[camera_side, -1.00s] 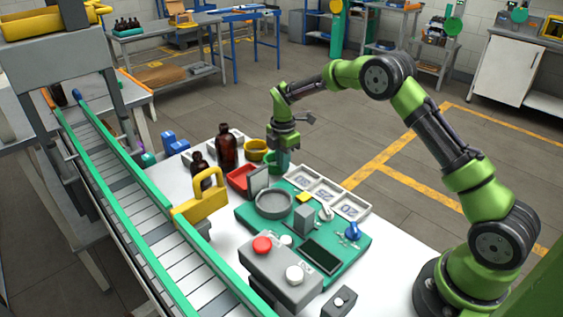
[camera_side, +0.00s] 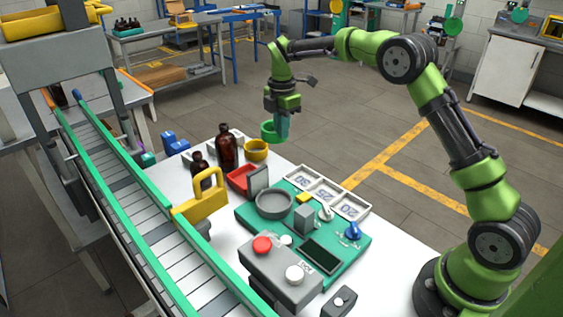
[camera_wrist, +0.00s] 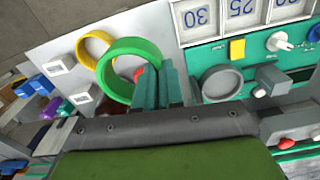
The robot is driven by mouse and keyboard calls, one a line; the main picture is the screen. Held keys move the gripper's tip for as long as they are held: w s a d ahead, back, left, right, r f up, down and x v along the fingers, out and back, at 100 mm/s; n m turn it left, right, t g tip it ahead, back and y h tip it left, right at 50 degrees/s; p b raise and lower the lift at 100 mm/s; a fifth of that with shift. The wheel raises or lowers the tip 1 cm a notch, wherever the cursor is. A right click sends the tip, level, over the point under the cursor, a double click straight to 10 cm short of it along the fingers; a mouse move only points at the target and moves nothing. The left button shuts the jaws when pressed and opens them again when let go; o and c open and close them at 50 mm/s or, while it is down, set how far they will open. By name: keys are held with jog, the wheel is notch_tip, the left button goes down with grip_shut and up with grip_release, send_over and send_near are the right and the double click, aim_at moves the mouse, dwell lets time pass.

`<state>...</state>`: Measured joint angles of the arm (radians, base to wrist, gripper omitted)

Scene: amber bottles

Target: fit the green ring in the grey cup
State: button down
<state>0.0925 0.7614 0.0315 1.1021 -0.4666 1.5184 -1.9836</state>
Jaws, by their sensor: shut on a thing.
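The green ring (camera_side: 269,131) is held up in the air above the far end of the white table. My gripper (camera_side: 281,132) is shut on the ring's side wall, and the ring hangs to the left of the fingers. In the wrist view the ring (camera_wrist: 107,72) is large, beside the fingertips (camera_wrist: 160,84). The grey cup (camera_side: 273,203) is round and shallow, and stands open and empty on the teal panel, below and nearer the camera than the ring. The cup also shows in the wrist view (camera_wrist: 221,83), to the right of the fingers.
The teal panel (camera_side: 345,255) carries a grey block (camera_side: 304,219), a yellow block and knobs. Numbered trays (camera_side: 325,191) line its far side. A yellow ring (camera_side: 256,150), red tray (camera_side: 238,180) and brown bottles (camera_side: 227,148) stand left. A conveyor (camera_side: 150,225) runs along the left.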

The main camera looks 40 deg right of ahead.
jog(key=s+a+r+n, duration=0.2)
jog(key=s+a+n, duration=0.1)
jog(key=s+a, duration=0.3)
jog(key=shift+s+a+f+n, duration=0.65)
jog(key=shift+s+a+f, duration=0.2)
jog(key=shift+s+f, duration=0.4)
jog(key=shift+s+a+f+n, duration=0.75)
jog(key=shift+s+f, duration=0.35)
jog(key=shift+f, duration=0.2)
jog(key=shift+s+a+f+n, duration=0.6)
jog(key=shift+s+a+f, duration=0.3)
jog(key=shift+s+f, duration=0.35)
jog(key=shift+f, duration=0.95)
jog(key=c, duration=1.2)
grip_release()
jog(key=shift+o, duration=0.4)
jog(key=o, duration=0.3)
jog(key=shift+o, duration=0.2)
